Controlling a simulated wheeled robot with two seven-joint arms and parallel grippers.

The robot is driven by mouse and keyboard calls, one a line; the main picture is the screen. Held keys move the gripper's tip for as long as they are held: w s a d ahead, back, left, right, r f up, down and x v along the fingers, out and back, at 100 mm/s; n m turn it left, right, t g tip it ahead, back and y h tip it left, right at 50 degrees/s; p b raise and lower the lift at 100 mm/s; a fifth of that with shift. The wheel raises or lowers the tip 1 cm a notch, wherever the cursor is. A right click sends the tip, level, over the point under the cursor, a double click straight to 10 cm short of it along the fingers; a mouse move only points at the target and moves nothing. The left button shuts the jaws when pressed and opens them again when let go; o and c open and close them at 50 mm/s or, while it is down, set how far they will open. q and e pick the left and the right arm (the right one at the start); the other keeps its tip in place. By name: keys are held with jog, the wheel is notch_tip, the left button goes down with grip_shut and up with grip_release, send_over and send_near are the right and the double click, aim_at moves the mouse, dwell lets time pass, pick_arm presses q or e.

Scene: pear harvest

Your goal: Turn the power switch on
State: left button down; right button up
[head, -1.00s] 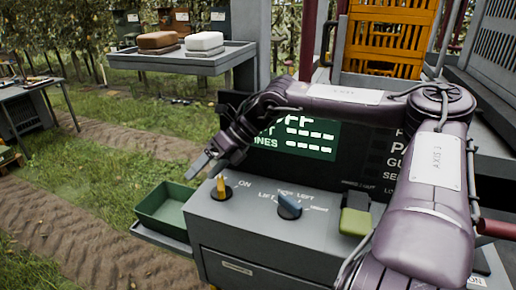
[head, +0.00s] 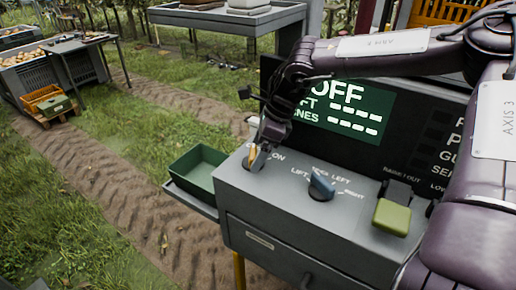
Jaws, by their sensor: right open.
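My left gripper is not in view.
A blue knob (head: 321,186) and a yellow-green lever (head: 392,217) stand on the same box, right of the switch. A green bin (head: 196,168) sits at its left side. A grey shelf (head: 225,17) is behind.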

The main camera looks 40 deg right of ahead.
jog(key=shift+w+a+f, duration=0.1)
jog(key=shift+a+f, duration=0.05)
jog(key=shift+f, duration=0.25)
jog(key=shift+c, duration=0.2)
jog(key=c, duration=0.9)
jog(key=shift+f+m+t+b, duration=0.1)
jog(key=shift+m+t+b, duration=0.2)
jog(key=shift+m+b, duration=0.4)
jog(key=shift+c, duration=0.2)
jog(key=m+b, duration=0.2)
jog(key=m+t+h+b, duration=0.1)
jog(key=b, duration=0.1)
jog(key=shift+a+m+h, duration=0.2)
jog(key=shift+m+h, duration=0.1)
jog(key=shift+m, duration=0.1)
jog(key=m+b, duration=0.1)
jog(key=m+h+b, duration=0.1)
jog(key=m, duration=0.1)
jog(key=shift+s+a, duration=0.15)
jog(key=shift+s, duration=0.05)
jog(key=shift+a+m+h+b, duration=0.15)
jog(key=shift+m+h+b, duration=0.7)
jog(key=shift+m, duration=1.25)
jog(key=shift+r, duration=0.2)
